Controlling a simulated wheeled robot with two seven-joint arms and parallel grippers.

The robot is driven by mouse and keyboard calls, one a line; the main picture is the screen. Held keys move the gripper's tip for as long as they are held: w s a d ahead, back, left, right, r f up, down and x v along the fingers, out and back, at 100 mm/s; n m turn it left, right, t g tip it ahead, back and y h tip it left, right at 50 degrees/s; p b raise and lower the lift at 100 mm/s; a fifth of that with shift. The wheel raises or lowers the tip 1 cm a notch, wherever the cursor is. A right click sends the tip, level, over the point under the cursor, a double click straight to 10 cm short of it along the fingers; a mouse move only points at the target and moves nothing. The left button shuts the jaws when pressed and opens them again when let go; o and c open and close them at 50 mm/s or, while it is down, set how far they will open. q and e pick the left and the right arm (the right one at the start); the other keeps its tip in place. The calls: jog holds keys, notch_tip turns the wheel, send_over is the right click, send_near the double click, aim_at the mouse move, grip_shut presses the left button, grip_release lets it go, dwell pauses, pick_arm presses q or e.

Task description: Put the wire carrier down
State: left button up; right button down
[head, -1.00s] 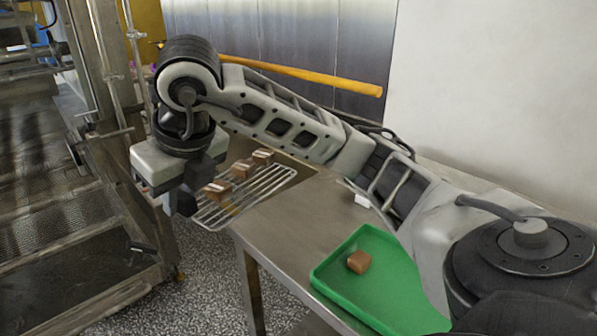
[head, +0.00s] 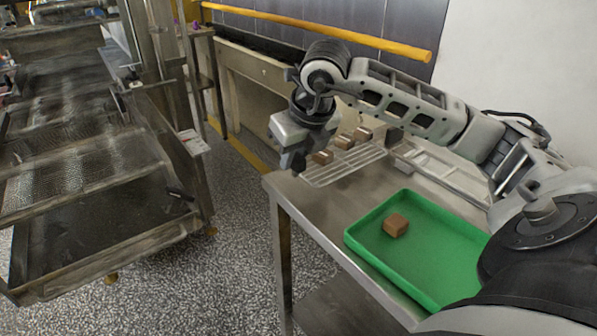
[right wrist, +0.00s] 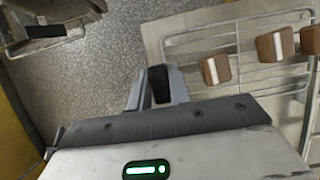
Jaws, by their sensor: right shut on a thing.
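The wire carrier (head: 325,175) is a flat rack of thin metal bars. It bears three brown chocolates (head: 322,157) in a row, at least two with a white stripe in the right wrist view. In the head view it lies level over the far left part of the steel table (head: 315,212); I cannot tell whether it touches the top. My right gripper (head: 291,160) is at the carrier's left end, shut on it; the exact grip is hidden. In the right wrist view the carrier (right wrist: 205,42) spreads right of the fingers (right wrist: 157,86). My left gripper is out of view.
A green tray (head: 362,248) with one brown chocolate (head: 396,225) stands on the table's near part. A pale metal frame (head: 440,172) lies behind it under my right arm. A mesh-belt machine (head: 75,165) stands at left, across open speckled floor (head: 235,215).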

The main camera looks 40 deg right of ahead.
jog(key=shift+d+f, duration=0.45)
jog(key=shift+f, duration=1.55)
jog(key=c, duration=1.3)
grip_release()
jog(key=shift+f, duration=0.1)
jog(key=shift+r, duration=0.2)
jog(key=v, duration=1.1)
jog(key=shift+s+r, duration=0.25)
jog(key=shift+r, duration=0.1)
